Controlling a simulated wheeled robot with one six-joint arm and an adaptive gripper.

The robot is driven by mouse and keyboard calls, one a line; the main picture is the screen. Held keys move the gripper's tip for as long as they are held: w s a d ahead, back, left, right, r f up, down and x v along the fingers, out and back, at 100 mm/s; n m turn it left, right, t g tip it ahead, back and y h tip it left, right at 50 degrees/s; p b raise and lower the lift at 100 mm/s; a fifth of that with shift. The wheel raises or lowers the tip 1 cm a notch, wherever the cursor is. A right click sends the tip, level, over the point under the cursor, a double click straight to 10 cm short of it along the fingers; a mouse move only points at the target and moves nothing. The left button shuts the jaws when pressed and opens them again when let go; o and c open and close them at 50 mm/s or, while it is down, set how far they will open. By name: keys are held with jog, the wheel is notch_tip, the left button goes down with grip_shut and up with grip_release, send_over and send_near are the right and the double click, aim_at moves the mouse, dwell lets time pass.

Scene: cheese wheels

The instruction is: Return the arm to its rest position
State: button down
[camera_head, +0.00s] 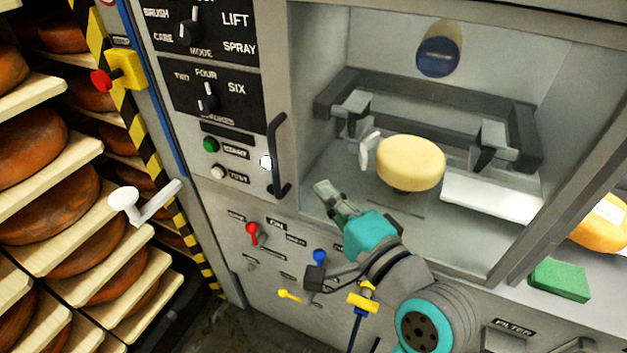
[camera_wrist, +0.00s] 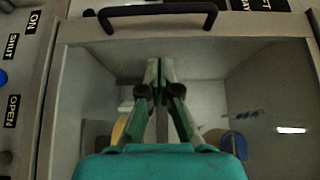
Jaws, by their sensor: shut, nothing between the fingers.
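My gripper (camera_head: 326,190) is at the lower left of the machine's open chamber, pointing up and left in the head view. In the wrist view my gripper (camera_wrist: 160,66) has its two green fingers drawn together, shut and empty. A pale yellow cheese wheel (camera_head: 411,162) sits inside the chamber, right of the gripper and apart from it. In the wrist view a yellowish edge (camera_wrist: 118,130) shows behind the gripper, mostly hidden. My arm reaches up from the bottom of the head view.
The chamber has a dark frame (camera_head: 430,105) and a blue round part (camera_head: 438,57). A black handle (camera_head: 277,155) stands left of the opening. Below are red (camera_head: 252,233), blue (camera_head: 319,256) and yellow (camera_head: 290,295) levers. A green block (camera_head: 560,281) lies right; cheese shelves (camera_head: 75,225) stand left.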

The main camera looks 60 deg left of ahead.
jog(key=shift+w+d, duration=0.1)
jog(key=shift+d, duration=2.6)
jog(key=w+d+f+m+t+h, duration=0.1)
jog(key=w+d+f+m+t, duration=0.2)
jog(key=d+f, duration=0.35)
jog(key=w+d+f+m+t+h, duration=0.1)
jog(key=w+d+f+t+h, duration=0.1)
jog(key=w+d+f+t, duration=0.4)
jog(key=s+d+f+m+t+h, duration=0.25)
jog(key=d+f+t+h, duration=0.2)
jog(key=d+f, duration=0.75)
jog(key=s+d+f+n+t+h, duration=0.1)
jog(key=s+d+f+h, duration=0.1)
jog(key=s+d+h, duration=0.35)
jog(key=s+d+f+n+t+h, duration=0.1)
jog(key=s+d+f+h, duration=0.1)
jog(key=s+d, duration=0.6)
jog(key=s+d+r+n+h, duration=0.3)
jog(key=s+d+n, duration=0.1)
jog(key=s+d, duration=0.4)
jog(key=shift+s, duration=1.25)
